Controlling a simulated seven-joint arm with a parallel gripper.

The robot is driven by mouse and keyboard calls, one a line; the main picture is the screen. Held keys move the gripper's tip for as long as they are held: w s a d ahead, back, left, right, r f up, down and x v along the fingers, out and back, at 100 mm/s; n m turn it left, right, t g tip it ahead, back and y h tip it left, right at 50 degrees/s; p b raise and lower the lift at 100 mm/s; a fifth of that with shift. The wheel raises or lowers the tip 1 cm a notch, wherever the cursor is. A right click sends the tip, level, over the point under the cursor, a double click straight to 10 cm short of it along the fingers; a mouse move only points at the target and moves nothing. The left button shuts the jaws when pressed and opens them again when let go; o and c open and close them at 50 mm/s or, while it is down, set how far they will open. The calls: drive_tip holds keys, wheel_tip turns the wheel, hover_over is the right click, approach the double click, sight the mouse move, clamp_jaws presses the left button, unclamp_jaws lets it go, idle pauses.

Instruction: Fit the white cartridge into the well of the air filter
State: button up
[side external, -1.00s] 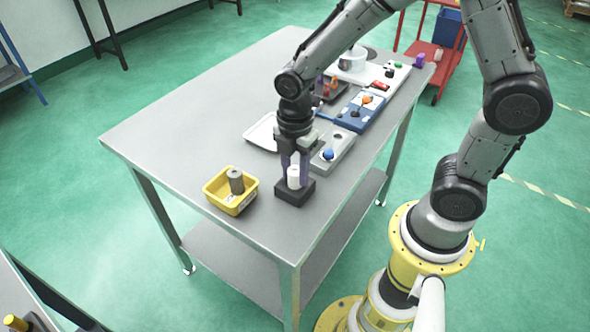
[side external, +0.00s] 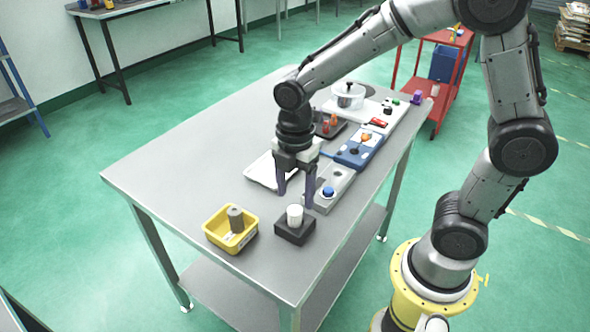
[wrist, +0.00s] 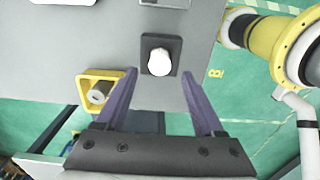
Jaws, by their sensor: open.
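The white cartridge (side external: 294,214) stands upright in the dark, square air filter block (side external: 294,234) near the table's front edge. Its upper part sticks out above the block; how deep its lower end sits is hidden. In the wrist view the cartridge (wrist: 160,62) shows end-on near the middle of the black block (wrist: 174,42). My gripper (side external: 295,199) is open and empty, with its purple fingers apart. It is above and behind the cartridge, clear of it. In the wrist view the open fingers (wrist: 160,75) point towards the block, one on each side.
A yellow bin (side external: 213,238) holding a grey cylinder (side external: 236,219) stands left of the block. A white tray (side external: 259,172) and a grey fixture with a blue knob (side external: 328,192) lie behind. A blue block (side external: 352,158) and other parts sit farther back. The table's left side is bare.

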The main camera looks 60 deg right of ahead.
sight(295, 209)
wheel_tip(295, 209, up, 6)
drive_tip(key=s+d+r+m+t, duration=0.2)
drive_tip(key=s+m, duration=0.5)
drive_tip(key=m, duration=0.2)
drive_tip(key=s+d+r+m+t, duration=0.2)
drive_tip(key=s+r+m+t, duration=0.1)
drive_tip(key=s+m, duration=0.4)
drive_tip(key=shift+d+r+m+t, duration=0.25)
drive_tip(key=shift+m+t, duration=0.05)
drive_tip(key=shift+m, duration=0.7)
idle(0.6)
